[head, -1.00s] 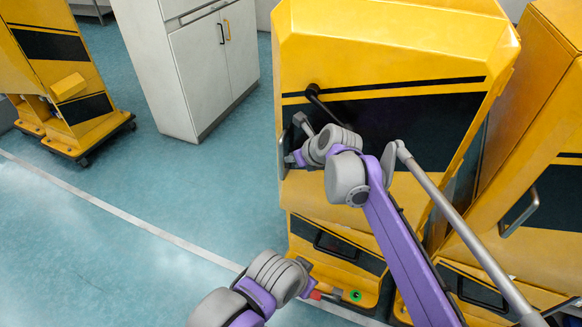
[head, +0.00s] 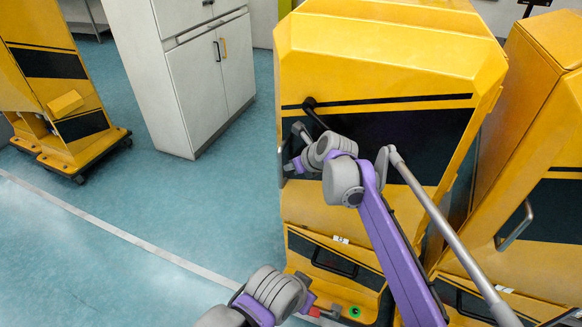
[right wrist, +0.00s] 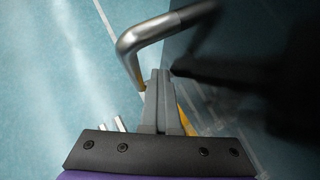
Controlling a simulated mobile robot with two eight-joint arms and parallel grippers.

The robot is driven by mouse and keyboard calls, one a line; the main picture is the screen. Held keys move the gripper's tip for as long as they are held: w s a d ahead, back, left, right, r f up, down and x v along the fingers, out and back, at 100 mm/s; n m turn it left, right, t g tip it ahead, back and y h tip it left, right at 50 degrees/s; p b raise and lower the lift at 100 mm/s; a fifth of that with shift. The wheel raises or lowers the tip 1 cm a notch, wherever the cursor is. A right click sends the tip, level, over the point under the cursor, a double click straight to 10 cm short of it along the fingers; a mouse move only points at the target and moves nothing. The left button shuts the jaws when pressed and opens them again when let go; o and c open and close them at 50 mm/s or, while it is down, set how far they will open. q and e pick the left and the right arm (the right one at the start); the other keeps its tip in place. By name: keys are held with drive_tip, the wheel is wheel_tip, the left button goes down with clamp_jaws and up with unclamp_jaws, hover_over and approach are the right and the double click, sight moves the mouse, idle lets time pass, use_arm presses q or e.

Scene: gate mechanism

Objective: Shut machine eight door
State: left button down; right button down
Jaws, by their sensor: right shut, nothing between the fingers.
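The yellow machine in the centre of the head view has a tall front door (head: 355,210) with a black band. The frames show no number on it, and I cannot tell whether the door is ajar. A metal loop handle (head: 281,166) is at the door's left edge. My right gripper (head: 291,166) is beside this handle. In the right wrist view its fingers (right wrist: 162,98) are shut and empty, close to the bent handle bar (right wrist: 140,38); contact is unclear. My left gripper (head: 308,301) is low in front of the machine's base; its fingers are not clear.
A second yellow machine (head: 545,140) stands close on the right, with its own handle (head: 513,226). A white cabinet (head: 180,75) and another yellow machine (head: 65,110) are on the left. The blue floor (head: 195,195) between them is clear.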

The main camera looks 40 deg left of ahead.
drive_tip(key=v, duration=1.1)
drive_tip(key=s+d+f+n+t+h, duration=0.15)
drive_tip(key=d+n, duration=0.35)
drive_tip(key=d, duration=0.8)
drive_tip(key=s+d+f+n+t+h, duration=0.1)
drive_tip(key=d+f+n+h, duration=0.2)
drive_tip(key=d, duration=1)
drive_tip(key=s+d+f+n+h, duration=0.2)
drive_tip(key=s+d+f+n, duration=0.4)
drive_tip(key=s+d, duration=0.3)
drive_tip(key=s+d+f+n+h, duration=0.2)
drive_tip(key=s+d+f+n, duration=0.5)
drive_tip(key=d, duration=0.7)
drive_tip(key=shift+s+f+b, duration=0.3)
drive_tip(key=shift+s+f, duration=0.5)
drive_tip(key=shift+s, duration=0.4)
